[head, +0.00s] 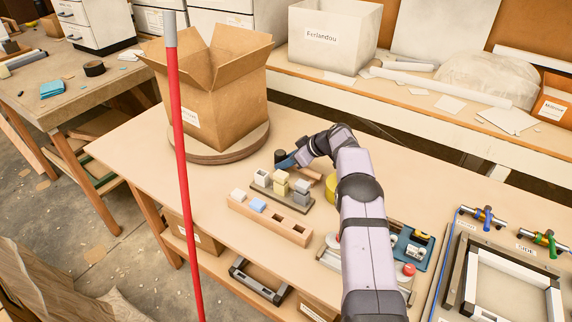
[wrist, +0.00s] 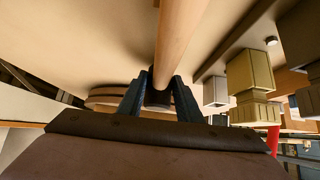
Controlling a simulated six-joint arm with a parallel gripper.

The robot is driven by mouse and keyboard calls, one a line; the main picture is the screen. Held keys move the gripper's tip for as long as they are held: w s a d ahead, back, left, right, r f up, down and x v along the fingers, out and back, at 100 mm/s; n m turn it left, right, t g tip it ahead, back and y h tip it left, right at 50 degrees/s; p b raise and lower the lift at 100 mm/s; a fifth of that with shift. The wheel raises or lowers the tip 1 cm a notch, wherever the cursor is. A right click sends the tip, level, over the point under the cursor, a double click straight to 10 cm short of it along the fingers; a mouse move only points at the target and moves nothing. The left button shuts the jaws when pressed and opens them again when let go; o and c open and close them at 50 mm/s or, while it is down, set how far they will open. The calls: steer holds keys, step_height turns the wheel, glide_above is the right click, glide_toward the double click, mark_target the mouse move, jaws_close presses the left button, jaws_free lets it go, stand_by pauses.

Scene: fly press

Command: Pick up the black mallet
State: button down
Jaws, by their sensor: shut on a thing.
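The black mallet shows in the head view as a dark head (head: 280,156) and a wooden handle (head: 310,172), partly hidden by my gripper. My gripper (head: 286,163) is shut on the mallet, behind the small blocks on the bench. In the wrist view the two blue fingers (wrist: 158,98) close around the mallet's dark part, and its wooden handle (wrist: 178,38) runs from between them to the top edge. I cannot tell whether the mallet touches the bench top.
A wooden block rack (head: 270,222) and a board with grey and yellow blocks (head: 281,188) stand just in front. An open cardboard box (head: 222,95) sits on a round turntable (head: 215,153) behind left. A yellow round thing (head: 331,187) is at right. A red pole (head: 186,170) crosses the foreground.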

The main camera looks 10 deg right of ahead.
step_height(320, 180, up, 9)
steer(key=shift+r+b, duration=0.1)
steer(key=shift+b, duration=0.5)
steer(key=c, duration=2)
jaws_free()
jaws_close()
